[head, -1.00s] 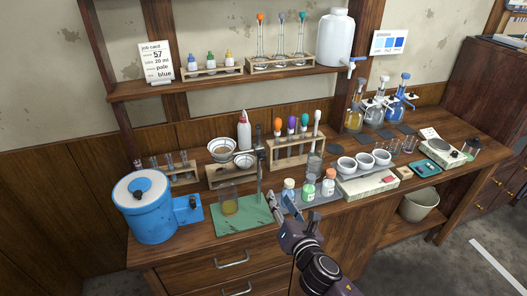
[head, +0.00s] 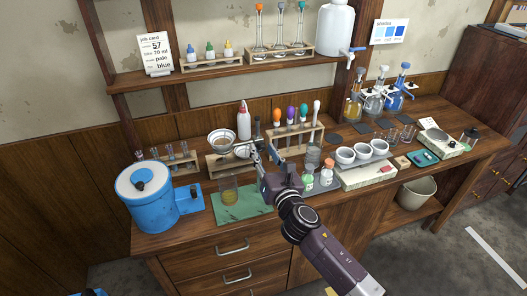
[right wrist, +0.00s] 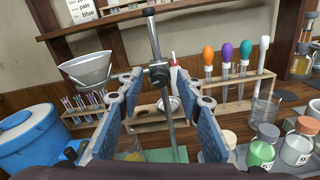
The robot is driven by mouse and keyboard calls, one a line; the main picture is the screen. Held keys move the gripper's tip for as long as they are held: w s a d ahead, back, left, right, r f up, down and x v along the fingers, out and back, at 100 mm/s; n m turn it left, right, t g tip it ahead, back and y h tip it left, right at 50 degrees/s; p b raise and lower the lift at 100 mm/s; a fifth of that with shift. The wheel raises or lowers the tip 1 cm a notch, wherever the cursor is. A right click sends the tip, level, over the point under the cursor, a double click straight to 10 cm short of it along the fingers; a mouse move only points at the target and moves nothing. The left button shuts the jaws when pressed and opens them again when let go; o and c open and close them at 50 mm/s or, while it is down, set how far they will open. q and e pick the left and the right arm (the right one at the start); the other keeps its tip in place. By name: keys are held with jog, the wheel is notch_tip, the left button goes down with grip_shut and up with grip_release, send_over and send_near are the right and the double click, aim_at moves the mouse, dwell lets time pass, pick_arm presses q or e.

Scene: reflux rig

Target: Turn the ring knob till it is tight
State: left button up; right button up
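The ring knob (right wrist: 158,75) is a dark clamp screw on a thin metal stand rod (right wrist: 157,35), which rises from a green base plate (head: 240,205). A ring beside the rod holds a pale funnel (right wrist: 88,70), also in the head view (head: 221,138). My right gripper (right wrist: 158,88) is open, its blue-padded fingers on either side of the rod, with the knob in the gap between the tips. I see no clear contact with the knob. A small blue and dark piece at the bottom left edge may be my left gripper (head: 90,292); its state is unclear.
A beaker with yellow liquid (head: 229,191) stands on the green plate. A blue tank (head: 146,200) is to the left. A rack of coloured droppers (head: 297,138) stands just behind, and small capped bottles (head: 327,173) stand to the right of my right gripper.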

grip_shut()
dwell(0.3)
jog(key=shift+m, duration=0.3)
jog(key=m, duration=0.3)
jog(key=shift+m+b, duration=0.3)
jog(key=m, duration=0.4)
jog(key=shift+m, duration=0.3)
jog(key=m+b, duration=0.1)
jog(key=m, duration=1)
jog(key=shift+m, duration=0.3)
